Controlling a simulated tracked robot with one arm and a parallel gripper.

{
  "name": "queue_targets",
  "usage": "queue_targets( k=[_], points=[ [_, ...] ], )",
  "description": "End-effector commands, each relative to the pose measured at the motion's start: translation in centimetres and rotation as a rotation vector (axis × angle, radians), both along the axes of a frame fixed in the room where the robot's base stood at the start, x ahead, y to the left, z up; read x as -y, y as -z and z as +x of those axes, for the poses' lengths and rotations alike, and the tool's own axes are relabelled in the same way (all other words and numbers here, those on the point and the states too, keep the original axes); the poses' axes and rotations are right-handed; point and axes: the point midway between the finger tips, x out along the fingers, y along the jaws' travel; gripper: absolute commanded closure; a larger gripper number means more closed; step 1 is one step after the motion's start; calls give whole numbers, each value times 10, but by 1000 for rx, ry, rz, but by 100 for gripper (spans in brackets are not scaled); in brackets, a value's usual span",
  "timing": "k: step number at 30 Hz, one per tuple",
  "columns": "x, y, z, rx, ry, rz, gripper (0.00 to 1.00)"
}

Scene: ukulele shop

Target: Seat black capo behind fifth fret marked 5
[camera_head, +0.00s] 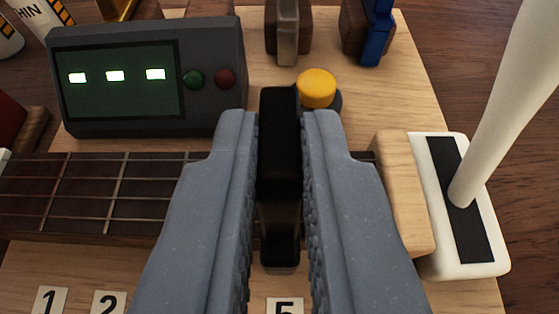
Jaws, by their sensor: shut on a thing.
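My gripper (280,150) is shut on the black capo (280,150), which stands between its two grey fingers. The capo is over the dark fretboard (85,190), in line with the label marked 5 (285,306), which is partly cut off at the bottom edge. I cannot tell whether the capo touches the strings. The fingers hide the frets and strings around it. Labels marked 1 (48,300) and 2 (108,304) show at the lower left, below the neck.
A dark display box (150,80) showing three dashes stands behind the neck. A yellow button (317,88) sits just behind the gripper. A brown and a blue capo (378,30) stand at the back. A wooden block (402,190) and white-based post (505,110) stand right.

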Motion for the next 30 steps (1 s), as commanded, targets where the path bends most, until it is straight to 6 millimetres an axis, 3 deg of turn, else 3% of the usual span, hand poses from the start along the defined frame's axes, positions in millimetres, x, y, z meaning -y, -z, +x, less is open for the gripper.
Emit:
queue_targets(
  k=[6,7,8,17,30],
  points=[
    [0,4,0,0,0,0,100],
    [0,4,0,0,0,0,83],
    [0,4,0,0,0,0,80],
    [0,3,-1,1,0,0,80],
    [0,-7,-27,-1,0,0,80]
  ],
)
